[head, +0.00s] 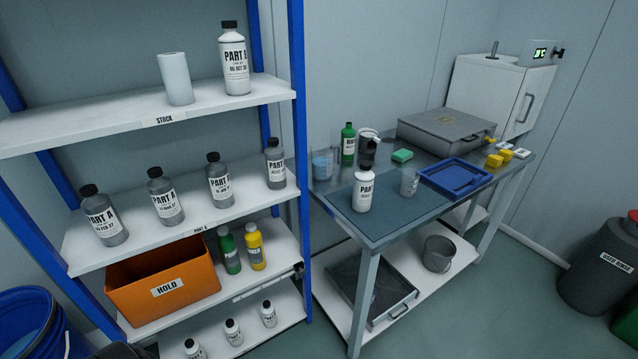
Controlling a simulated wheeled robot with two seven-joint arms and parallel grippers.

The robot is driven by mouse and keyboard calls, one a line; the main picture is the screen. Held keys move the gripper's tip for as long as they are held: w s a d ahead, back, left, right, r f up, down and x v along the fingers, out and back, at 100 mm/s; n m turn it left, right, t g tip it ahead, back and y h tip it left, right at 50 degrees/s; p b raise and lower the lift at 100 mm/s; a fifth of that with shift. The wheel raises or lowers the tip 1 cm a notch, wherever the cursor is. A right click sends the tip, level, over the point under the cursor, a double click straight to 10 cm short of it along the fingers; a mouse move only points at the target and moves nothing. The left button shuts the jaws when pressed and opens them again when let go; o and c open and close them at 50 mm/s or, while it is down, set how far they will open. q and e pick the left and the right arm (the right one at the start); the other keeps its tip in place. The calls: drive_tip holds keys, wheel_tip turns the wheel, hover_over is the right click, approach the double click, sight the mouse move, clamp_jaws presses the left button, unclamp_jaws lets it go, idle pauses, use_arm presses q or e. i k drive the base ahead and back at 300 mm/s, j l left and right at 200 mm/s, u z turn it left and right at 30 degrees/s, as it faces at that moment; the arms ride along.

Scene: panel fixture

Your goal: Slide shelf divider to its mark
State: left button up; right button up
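The blue-and-white shelf rack (75,133) fills the left side of the head view. I cannot clearly pick out a shelf divider or its mark. A pale strip with a small dark end (298,270) runs along the right front edge of the shelf with the orange bin; I cannot tell whether it is the divider or a rail. Neither of my grippers shows in the head view.
Grey PART A bottles (166,195) line the middle shelf. An orange HOLD bin (165,285) and green and yellow bottles stand below. A metal workbench (395,222) with bottles, cups and a blue tray (455,178) stands right.

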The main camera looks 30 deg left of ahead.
sight(296, 266)
drive_tip(key=u, duration=1.15)
drive_tip(key=k+j, duration=0.05)
